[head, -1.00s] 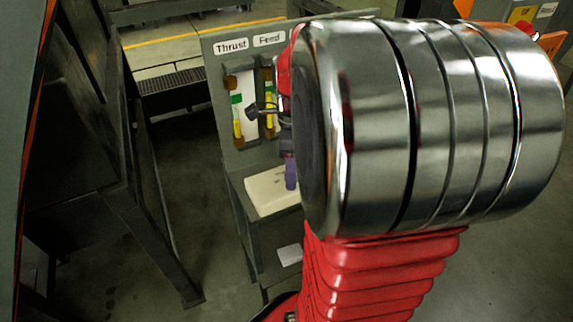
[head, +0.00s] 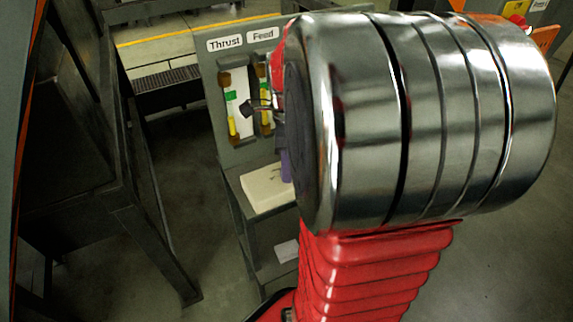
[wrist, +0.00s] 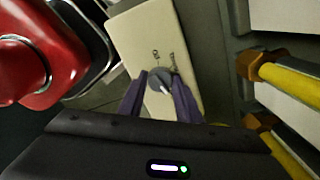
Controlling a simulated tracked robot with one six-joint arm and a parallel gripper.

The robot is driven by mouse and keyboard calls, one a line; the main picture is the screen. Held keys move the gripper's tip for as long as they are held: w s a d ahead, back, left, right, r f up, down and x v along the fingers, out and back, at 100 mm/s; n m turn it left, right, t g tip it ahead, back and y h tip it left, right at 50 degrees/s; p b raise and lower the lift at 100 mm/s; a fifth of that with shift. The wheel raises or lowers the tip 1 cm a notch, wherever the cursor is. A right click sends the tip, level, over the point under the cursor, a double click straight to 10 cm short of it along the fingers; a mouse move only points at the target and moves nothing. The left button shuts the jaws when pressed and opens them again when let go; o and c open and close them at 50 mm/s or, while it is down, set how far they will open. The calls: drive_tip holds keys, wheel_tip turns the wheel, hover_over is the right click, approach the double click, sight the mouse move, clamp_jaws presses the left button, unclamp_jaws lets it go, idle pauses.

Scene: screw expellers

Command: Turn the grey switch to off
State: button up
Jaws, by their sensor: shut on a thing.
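The grey switch (wrist: 158,81) is a round knob with a pale pointer mark. It sits on a cream-white box (wrist: 132,30), with two small dark labels just above it, too small to read surely. My gripper (wrist: 159,84) is shut on the switch, one purple finger on each side of the knob. In the head view the white box (head: 265,190) stands on a dark grey stand, and only a bit of purple finger (head: 286,166) shows beside it. My arm hides the switch there.
A grey panel labelled Thrust (head: 225,42) and Feed (head: 263,34) rises behind the box. It carries gauges with yellow columns (head: 232,126) and brown end fittings. A dark metal frame (head: 150,200) stands to the left, with bare floor between it and the stand.

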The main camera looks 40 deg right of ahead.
drive_tip(key=shift+n, duration=0.4)
drive_tip(key=n, duration=0.6)
drive_tip(key=shift+n, duration=0.4)
drive_tip(key=n, duration=0.4)
drive_tip(key=shift+d+n, duration=0.1)
drive_tip(key=shift+n, duration=0.2)
drive_tip(key=n, duration=0.3)
drive_tip(key=shift+n, duration=0.3)
drive_tip(key=n, duration=0.7)
drive_tip(key=shift+w, duration=0.1)
drive_tip(key=n, duration=0.7)
drive_tip(key=shift+r, duration=0.1)
